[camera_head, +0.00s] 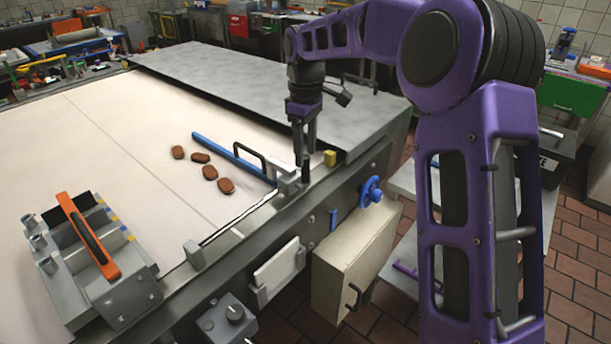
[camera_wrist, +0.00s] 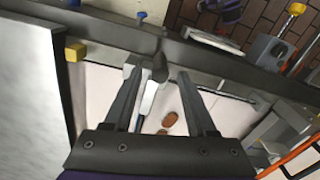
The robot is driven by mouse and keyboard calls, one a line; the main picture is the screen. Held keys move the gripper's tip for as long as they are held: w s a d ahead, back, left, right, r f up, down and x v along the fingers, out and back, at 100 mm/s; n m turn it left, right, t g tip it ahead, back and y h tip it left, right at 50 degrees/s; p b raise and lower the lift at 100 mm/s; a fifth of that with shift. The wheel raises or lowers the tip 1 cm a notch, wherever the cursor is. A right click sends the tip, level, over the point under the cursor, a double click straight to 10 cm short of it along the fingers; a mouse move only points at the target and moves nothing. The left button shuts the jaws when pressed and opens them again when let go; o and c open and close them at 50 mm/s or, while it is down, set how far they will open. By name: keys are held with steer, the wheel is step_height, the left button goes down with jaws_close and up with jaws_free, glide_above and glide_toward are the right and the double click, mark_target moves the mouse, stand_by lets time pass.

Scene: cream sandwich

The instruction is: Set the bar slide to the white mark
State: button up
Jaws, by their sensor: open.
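The bar slide is a pale metal block (camera_head: 287,181) on the rail along the table's near edge. A blue bar (camera_head: 232,158) with a black handle (camera_head: 250,153) runs from it across the pale work surface. In the wrist view, the block (camera_wrist: 133,72) and a dark upright knob (camera_wrist: 160,66) show near my fingertips. My gripper (camera_head: 304,150) is open at the slide, pointing down, and its fingers (camera_wrist: 157,78) stand on either side of the knob's area. I cannot tell whether they touch it. I cannot make out a white mark on the rail.
Several brown oval pieces (camera_head: 210,172) lie left of the bar. A grey fixture with an orange handle (camera_head: 88,236) stands at the left. A small block (camera_head: 194,255) sits farther along the rail. A yellow block (camera_head: 330,158) and grey metal cover (camera_head: 270,95) lie beyond the slide.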

mark_target(306, 179)
step_height(306, 179, down, 7)
steer(key=shift+r+b, duration=0.1)
steer(key=shift+b, duration=0.2)
jaws_close()
stand_by(1.4)
